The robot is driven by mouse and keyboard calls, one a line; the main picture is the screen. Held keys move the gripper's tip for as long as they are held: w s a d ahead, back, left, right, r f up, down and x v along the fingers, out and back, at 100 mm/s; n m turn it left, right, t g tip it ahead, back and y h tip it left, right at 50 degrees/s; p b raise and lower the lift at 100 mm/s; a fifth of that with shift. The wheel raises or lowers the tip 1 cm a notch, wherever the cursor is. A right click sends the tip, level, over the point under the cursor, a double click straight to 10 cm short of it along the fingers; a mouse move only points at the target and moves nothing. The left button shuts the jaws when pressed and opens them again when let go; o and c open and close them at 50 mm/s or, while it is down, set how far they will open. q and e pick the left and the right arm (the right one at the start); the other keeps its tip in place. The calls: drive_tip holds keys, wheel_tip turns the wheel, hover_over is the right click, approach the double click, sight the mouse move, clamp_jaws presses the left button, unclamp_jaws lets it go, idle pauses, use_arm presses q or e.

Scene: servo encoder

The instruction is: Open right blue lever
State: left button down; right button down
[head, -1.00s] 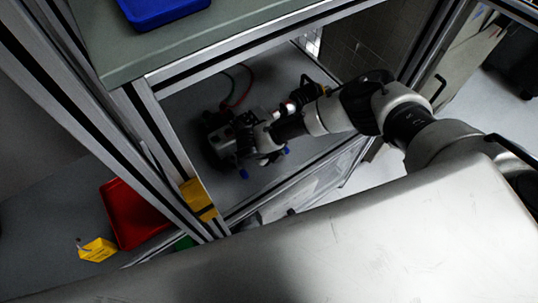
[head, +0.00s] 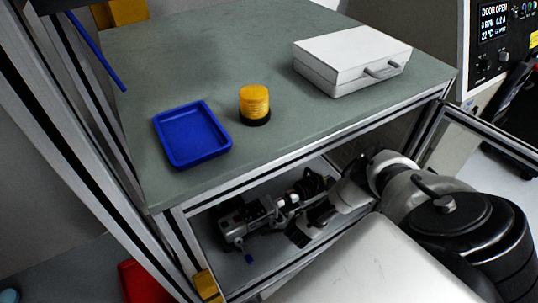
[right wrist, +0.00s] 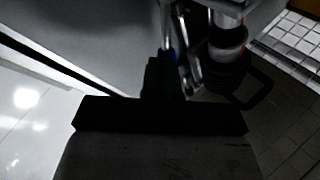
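In the head view a dark grey servo device (head: 236,222) sits in the bay under the green top. A small blue lever (head: 249,259) shows at its lower front. The right blue lever cannot be made out in this view; my arm covers that area. My right gripper (head: 302,232) is inside the bay, close to the device's right side. In the right wrist view the dark gripper (right wrist: 163,78) points at metal rods, with a small blue bit (right wrist: 172,53) close to its tip. Whether it touches or grips this is too dark to tell. My left gripper is not in view.
The bay's metal frame (head: 330,142) surrounds my right arm. On the green top (head: 215,60) stand a blue tray (head: 190,132), a yellow beacon (head: 254,101) and a white case (head: 352,60). A red bin (head: 145,283) is at lower left. A control panel (head: 495,45) is at upper right.

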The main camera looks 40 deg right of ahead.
drive_tip(key=shift+w+d+n+t+y, duration=0.4)
drive_tip(key=shift+d+n+y, duration=0.2)
drive_tip(key=shift+n, duration=0.5)
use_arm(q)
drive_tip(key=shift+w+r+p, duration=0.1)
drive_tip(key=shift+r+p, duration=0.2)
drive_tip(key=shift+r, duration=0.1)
use_arm(e)
drive_tip(key=shift+w+d+n+y, duration=0.4)
drive_tip(key=shift+n+y, duration=0.1)
drive_tip(key=shift+n, duration=0.4)
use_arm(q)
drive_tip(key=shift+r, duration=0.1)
